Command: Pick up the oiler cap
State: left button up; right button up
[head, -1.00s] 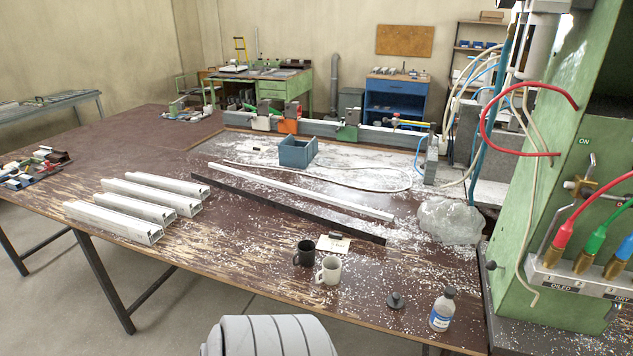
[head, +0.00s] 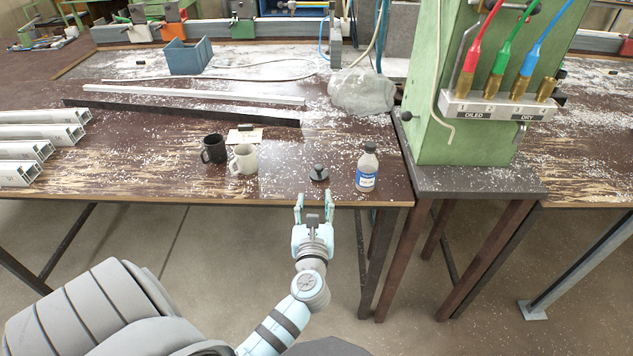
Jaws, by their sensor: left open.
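The oiler cap, a small dark round piece with a raised knob (head: 319,174), sits on the worn brown bench near its front edge in the head view. A clear bottle with a blue and white label (head: 367,168) stands upright to its right. My left gripper (head: 314,198) is open and empty, in front of the bench edge and just nearer to me than the cap. Its two fingers point toward the cap and are apart from it. My right gripper is not in view.
A black mug (head: 213,149) and a cream mug (head: 243,160) stand left of the cap. A clear plastic bag (head: 362,91) lies behind it. A green machine housing (head: 432,125) rises at the right. White profiles (head: 40,133) lie at the left.

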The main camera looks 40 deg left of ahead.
pick_arm(q)
jog(key=x, duration=0.4)
jog(key=b+x, duration=0.1)
jog(key=x, duration=0.3)
jog(key=b+x, duration=0.1)
jog(key=x, duration=0.4)
jog(key=shift+w+d+r, duration=0.25)
jog(key=shift+r, duration=0.1)
jog(key=shift+w+a, duration=0.1)
jog(key=c, duration=1)
jog(key=shift+o, duration=0.2)
notch_tip(320, 180, up, 20)
jog(key=p, duration=1)
notch_tip(320, 180, up, 6)
jog(key=p, duration=0.8)
send_over(319, 170)
jog(key=shift+w+a, duration=0.35)
